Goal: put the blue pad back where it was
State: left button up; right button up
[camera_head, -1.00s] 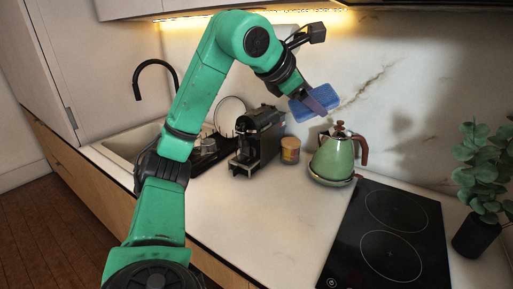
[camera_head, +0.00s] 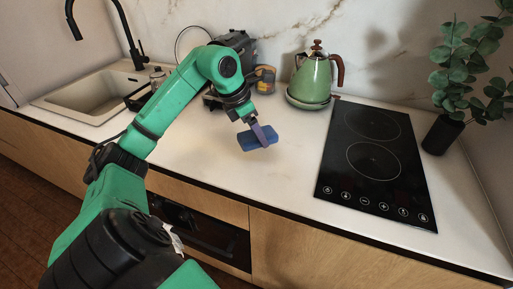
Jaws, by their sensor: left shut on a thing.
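The blue pad (camera_head: 250,139) is a small blue block over the worktop, left of the hob. My left gripper (camera_head: 262,135) is shut on the blue pad, with a finger across its near face. The pad looks slightly tilted. I cannot tell whether its underside touches the worktop. My right gripper is not in view.
The pale worktop (camera_head: 220,165) is clear around the pad. A black hob (camera_head: 375,160) lies to the right, with a plant (camera_head: 465,70) beyond it. A green kettle (camera_head: 315,78) and a jar (camera_head: 265,80) stand behind. A sink (camera_head: 90,97) is at the left.

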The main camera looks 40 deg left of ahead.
aim_at(257, 156)
pick_arm(q)
notch_tip(257, 156, down, 5)
jog(key=shift+d+f, duration=0.1)
jog(key=shift+f, duration=0.1)
jog(key=shift+f, duration=0.1)
jog(key=o, duration=0.8)
jog(key=shift+f, duration=0.1)
jog(key=o, duration=0.3)
jog(key=shift+o, duration=0.2)
jog(key=shift+r, duration=0.2)
